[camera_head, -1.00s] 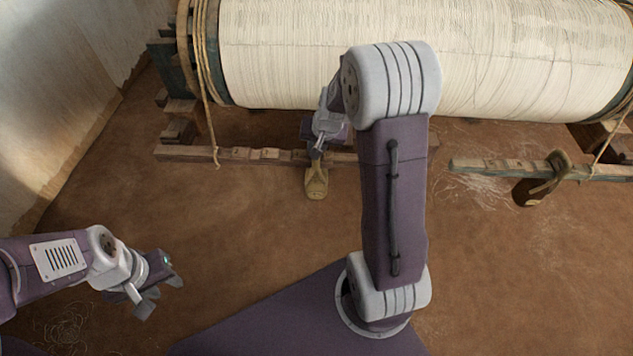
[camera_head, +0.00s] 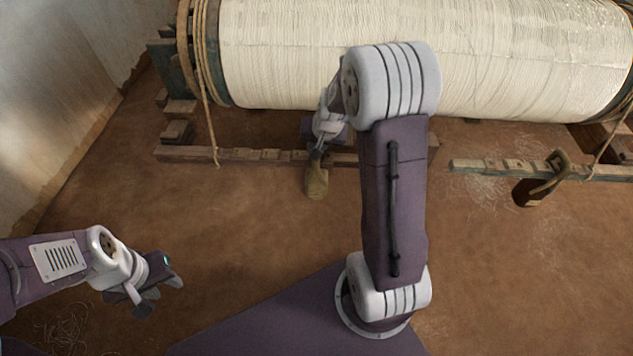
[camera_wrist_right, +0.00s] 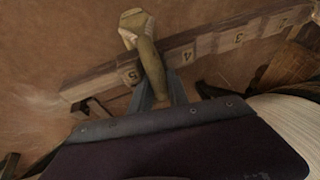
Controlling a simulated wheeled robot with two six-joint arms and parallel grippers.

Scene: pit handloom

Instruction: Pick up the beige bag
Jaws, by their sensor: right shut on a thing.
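The beige bag (camera_head: 316,182) is small and narrow and hangs upright below my right gripper (camera_head: 316,153), in front of the wooden rail. In the right wrist view the bag (camera_wrist_right: 143,45) reaches away from between the fingers of my right gripper (camera_wrist_right: 160,88), which is shut on it. Whether the bag touches the floor is unclear. My left gripper (camera_head: 160,293) is open and empty at the lower left, well away from the bag.
A notched wooden rail (camera_head: 240,154), numbered in the right wrist view (camera_wrist_right: 210,43), runs behind the bag. A large cream warp roll (camera_head: 420,55) lies beyond. A dark brown object with a tan strap (camera_head: 540,185) is at the right rail.

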